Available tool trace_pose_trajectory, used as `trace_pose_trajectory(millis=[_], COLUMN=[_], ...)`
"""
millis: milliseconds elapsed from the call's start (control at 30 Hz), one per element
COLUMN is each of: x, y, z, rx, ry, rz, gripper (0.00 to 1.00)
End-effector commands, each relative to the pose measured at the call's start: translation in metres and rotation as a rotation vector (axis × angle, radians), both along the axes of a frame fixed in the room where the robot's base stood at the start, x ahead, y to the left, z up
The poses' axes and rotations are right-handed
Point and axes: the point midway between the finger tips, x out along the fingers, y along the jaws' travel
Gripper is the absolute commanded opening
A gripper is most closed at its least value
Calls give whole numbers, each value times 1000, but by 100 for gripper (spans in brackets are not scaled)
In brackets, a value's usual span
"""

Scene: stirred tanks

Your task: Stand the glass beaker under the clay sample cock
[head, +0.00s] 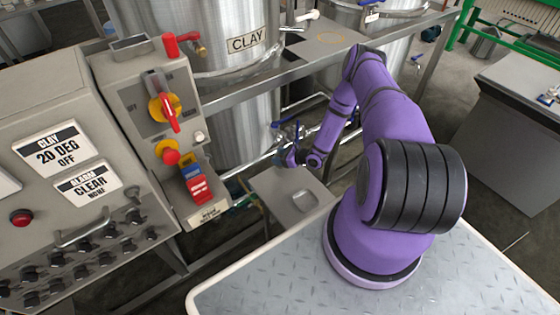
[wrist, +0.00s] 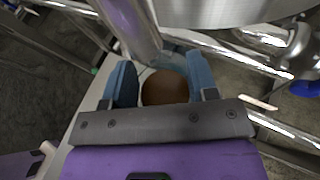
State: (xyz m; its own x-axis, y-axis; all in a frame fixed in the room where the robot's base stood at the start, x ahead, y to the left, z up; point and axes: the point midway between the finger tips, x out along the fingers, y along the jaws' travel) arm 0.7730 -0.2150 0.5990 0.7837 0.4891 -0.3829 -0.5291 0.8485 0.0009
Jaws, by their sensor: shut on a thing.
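In the wrist view my gripper (wrist: 163,85) has its two blue fingers closed on the sides of the glass beaker (wrist: 172,64), whose clear wall shows faintly. A round brown patch shows between the fingers; I cannot tell whether it is in the beaker or behind it. In the head view my gripper (head: 293,157) is small, low beside the clay tank (head: 238,120), and the beaker cannot be made out. Valves and pipes crowd around it; I cannot tell which is the sample cock. A metal pipe (wrist: 130,28) passes just beyond the fingers.
A grey plate (head: 265,182) with a shallow recess lies below my gripper. A control panel (head: 155,130) with switches stands at left. A steel frame rail (head: 235,94) crosses above the gripper. Horizontal pipes (wrist: 225,50) run close on the right in the wrist view.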

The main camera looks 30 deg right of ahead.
Motion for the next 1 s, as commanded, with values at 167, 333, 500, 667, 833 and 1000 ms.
trace_pose_trajectory(millis=[167,333,500,667,833,1000], x=[2,3,3,2,2,2], y=[-4,-5,-5,-5,-5,-5], z=[-22,-35,-35,-37,-38,-38], rx=[0,-2,-1,-1,-1,-1], ry=[0,-1,0,-2,0,-1], rz=[0,1,0,-1,0,-1], gripper=[23,23,23,23,79,79])
